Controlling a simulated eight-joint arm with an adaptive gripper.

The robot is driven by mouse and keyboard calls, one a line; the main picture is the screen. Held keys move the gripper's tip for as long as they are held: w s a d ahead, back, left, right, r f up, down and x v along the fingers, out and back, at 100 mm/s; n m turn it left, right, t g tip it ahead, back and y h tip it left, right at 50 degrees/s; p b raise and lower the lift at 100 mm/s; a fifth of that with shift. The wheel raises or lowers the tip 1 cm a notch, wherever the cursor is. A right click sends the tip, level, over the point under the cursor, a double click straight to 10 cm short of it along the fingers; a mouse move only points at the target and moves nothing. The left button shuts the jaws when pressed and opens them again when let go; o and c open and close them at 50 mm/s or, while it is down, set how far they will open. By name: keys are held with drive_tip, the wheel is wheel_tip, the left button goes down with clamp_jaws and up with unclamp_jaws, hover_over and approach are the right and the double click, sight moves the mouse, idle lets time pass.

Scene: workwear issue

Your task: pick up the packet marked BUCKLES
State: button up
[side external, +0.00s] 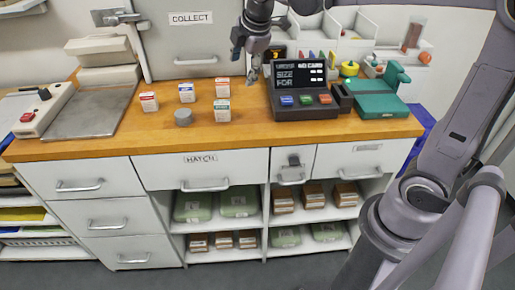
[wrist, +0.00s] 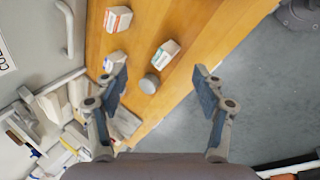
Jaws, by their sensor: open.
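Several small white packets stand on the wooden counter in the side view: one with a red band (side external: 149,101), one with a blue band (side external: 186,92), one with an orange-red band (side external: 223,87) and one with a blue-teal band (side external: 222,110). Their lettering is too small to read, so I cannot tell which says BUCKLES. My gripper (side external: 252,74) is above the counter, right of the packets and left of the card terminal. In the wrist view my gripper (wrist: 160,78) is open and empty, with a packet (wrist: 165,54) and a red-marked packet (wrist: 118,18) beyond it.
A grey cylinder (side external: 183,117) stands among the packets. The dark card terminal (side external: 302,91) is right of my gripper, with a green device (side external: 382,98) further right. A scale-like machine (side external: 92,108) is at left. The counter (side external: 130,140) has bare wood along its front.

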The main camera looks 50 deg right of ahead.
drive_tip(key=w+d+f+n, duration=0.1)
drive_tip(key=w+d+n, duration=0.1)
drive_tip(key=w+n, duration=0.5)
drive_tip(key=n+g+h, duration=0.1)
drive_tip(key=n+g, duration=0.1)
drive_tip(key=n, duration=0.3)
approach(222, 80)
drive_tip(key=f, duration=0.1)
drive_tip(key=x, duration=0.4)
drive_tip(key=shift+w+f, duration=0.25)
drive_tip(key=shift+w, duration=0.05)
drive_tip(key=shift+h, duration=0.3)
drive_tip(key=shift+x, duration=3.1)
drive_tip(key=shift+s, duration=0.1)
drive_tip(key=c, duration=1.2)
